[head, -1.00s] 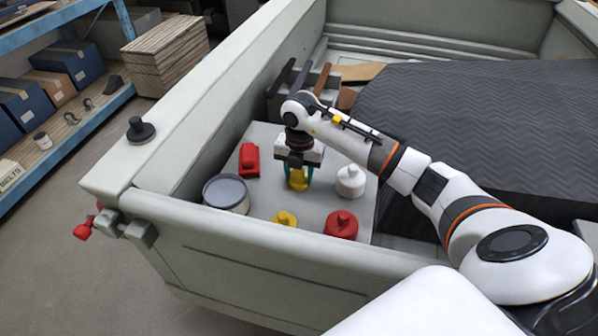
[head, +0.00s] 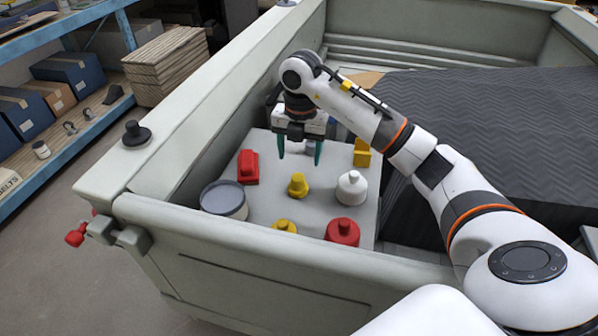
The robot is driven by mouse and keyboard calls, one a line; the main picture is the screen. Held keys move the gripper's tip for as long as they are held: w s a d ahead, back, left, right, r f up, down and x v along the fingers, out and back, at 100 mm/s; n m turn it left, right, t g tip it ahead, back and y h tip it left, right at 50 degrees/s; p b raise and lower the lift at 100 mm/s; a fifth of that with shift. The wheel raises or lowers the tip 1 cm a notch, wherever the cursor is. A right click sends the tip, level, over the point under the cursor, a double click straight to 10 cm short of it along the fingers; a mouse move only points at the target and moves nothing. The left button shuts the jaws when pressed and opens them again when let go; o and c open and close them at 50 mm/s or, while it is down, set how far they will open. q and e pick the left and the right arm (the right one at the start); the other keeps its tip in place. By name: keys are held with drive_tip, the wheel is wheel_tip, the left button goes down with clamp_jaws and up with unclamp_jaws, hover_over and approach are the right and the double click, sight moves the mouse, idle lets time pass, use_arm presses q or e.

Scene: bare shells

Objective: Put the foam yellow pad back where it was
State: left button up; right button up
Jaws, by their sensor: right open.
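Three yellow things are on the light grey board (head: 262,208) in the corner of the truck-bed-like shell. A yellow knobbed piece (head: 298,187) stands in the middle, another yellow knobbed piece (head: 284,226) is at the front edge, and a yellow block (head: 362,153) is at the back right. I cannot tell by look which is the foam pad. My right gripper (head: 300,157) is open and empty, its teal fingers pointing down above and behind the middle yellow piece, apart from it. My left gripper is not in view.
A red piece (head: 248,167) and a grey-topped round tin (head: 224,199) are at the left of the board. A white knobbed piece (head: 351,188) and a red knobbed piece (head: 342,231) are at the right. Shell walls (head: 235,240) close in the front and left.

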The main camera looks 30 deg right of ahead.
sight(300, 176)
drive_tip(key=shift+r, duration=1.4)
drive_tip(key=shift+r, duration=0.1)
